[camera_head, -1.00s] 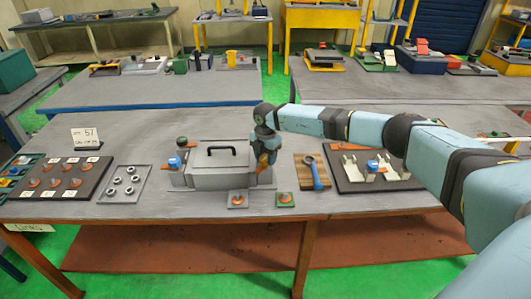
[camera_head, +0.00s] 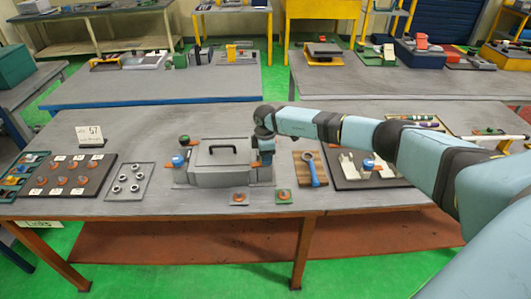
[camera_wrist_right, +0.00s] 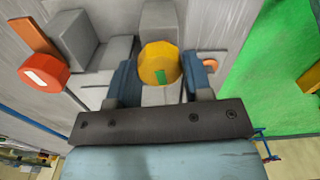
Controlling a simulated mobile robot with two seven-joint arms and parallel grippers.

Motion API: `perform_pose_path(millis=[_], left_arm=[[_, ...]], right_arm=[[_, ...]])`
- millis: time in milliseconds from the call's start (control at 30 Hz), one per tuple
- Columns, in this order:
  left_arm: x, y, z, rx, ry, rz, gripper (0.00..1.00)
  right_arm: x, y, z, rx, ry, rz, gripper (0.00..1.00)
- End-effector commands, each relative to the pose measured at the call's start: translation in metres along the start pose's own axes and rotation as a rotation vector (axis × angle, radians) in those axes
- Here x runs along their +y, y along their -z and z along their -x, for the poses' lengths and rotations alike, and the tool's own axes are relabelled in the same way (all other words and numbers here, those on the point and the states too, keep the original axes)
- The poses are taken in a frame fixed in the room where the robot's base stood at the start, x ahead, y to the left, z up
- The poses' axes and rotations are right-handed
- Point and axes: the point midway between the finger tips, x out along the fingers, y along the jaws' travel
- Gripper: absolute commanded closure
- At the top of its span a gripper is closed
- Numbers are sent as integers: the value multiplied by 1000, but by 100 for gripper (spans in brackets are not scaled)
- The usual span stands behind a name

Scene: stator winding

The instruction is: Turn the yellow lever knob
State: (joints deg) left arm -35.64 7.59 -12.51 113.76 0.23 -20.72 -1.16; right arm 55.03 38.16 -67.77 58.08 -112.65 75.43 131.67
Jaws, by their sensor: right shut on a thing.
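The yellow knob (camera_wrist_right: 160,62) is round with a small green mark, and shows in the right wrist view between the two blue fingers of my right gripper (camera_wrist_right: 161,80). The gripper is shut on it. In the head view my right gripper (camera_head: 265,157) points down at the right end of the grey box-shaped fixture (camera_head: 222,178), and the arm and fingers hide the knob there. The fixture has a black handle (camera_head: 226,146) on top. My left gripper is in neither view.
Two small plates with orange parts (camera_head: 239,198) lie in front. A tray of grey rings (camera_head: 130,183) lies left.

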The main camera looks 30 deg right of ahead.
Motion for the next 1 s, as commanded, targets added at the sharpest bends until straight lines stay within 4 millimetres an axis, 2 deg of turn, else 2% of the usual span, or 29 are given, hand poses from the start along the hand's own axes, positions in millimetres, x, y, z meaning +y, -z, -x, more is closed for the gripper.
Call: perform_pose_path(millis=[33,600,633,700,733,1000], left_arm=[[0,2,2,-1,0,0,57],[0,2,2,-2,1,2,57],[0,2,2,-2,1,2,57],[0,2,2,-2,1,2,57],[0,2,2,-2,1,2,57],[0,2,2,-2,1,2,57]], right_arm=[[5,1,8,7,-12,-15,78],[5,1,7,8,-12,-45,78],[5,1,7,8,-12,-45,49],[4,1,7,7,-11,-44,33],[4,1,6,6,-10,-44,29],[2,0,3,3,-5,-42,29]])
